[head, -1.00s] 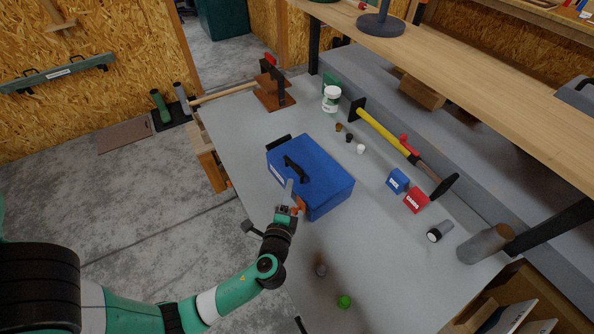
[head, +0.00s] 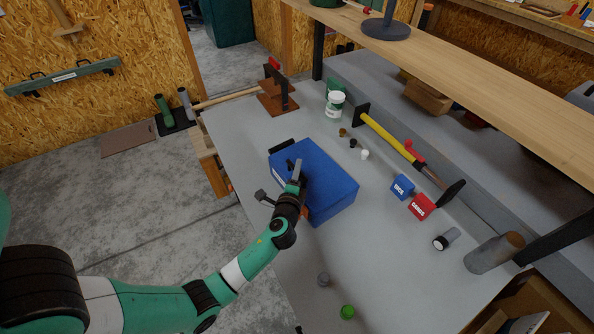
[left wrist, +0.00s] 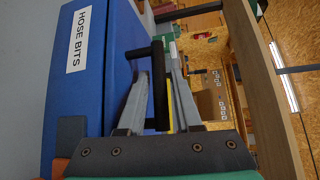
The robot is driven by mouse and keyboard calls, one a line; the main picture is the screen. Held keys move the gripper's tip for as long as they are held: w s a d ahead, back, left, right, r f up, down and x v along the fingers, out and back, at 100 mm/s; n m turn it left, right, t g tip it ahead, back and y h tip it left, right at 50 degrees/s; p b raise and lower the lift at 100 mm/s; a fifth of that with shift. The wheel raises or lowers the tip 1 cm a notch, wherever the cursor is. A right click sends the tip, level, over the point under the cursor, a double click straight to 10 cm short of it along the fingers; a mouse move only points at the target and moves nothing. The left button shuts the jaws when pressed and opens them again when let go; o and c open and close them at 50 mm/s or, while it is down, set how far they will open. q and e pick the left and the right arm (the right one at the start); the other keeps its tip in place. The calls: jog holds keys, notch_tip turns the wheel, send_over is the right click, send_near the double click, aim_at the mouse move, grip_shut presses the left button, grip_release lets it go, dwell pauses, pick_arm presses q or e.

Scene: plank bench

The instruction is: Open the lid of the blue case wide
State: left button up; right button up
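The blue case (head: 330,190) sits on the grey bench top with its lid down. In the left wrist view the case (left wrist: 112,35) shows a white "HOSE BITS" label (left wrist: 77,40). Its black handle (left wrist: 159,85) stands out from the blue face. My left gripper (head: 297,170) is over the case at the handle, hiding part of it in the head view. In the left wrist view its two fingers (left wrist: 157,80) are apart, with the handle bar between them; I cannot tell whether either finger touches it. My right gripper is out of view.
Behind the case stand a white tub (head: 335,104) and several small caps. A yellow-handled tool (head: 388,137), a blue box (head: 402,187), a red box (head: 422,206) and a flashlight (head: 446,239) lie right. A green cap (head: 347,312) is near the front. A wooden shelf (head: 450,60) overhangs the back.

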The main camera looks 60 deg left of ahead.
pick_arm(q)
grip_shut()
dwell(1.1)
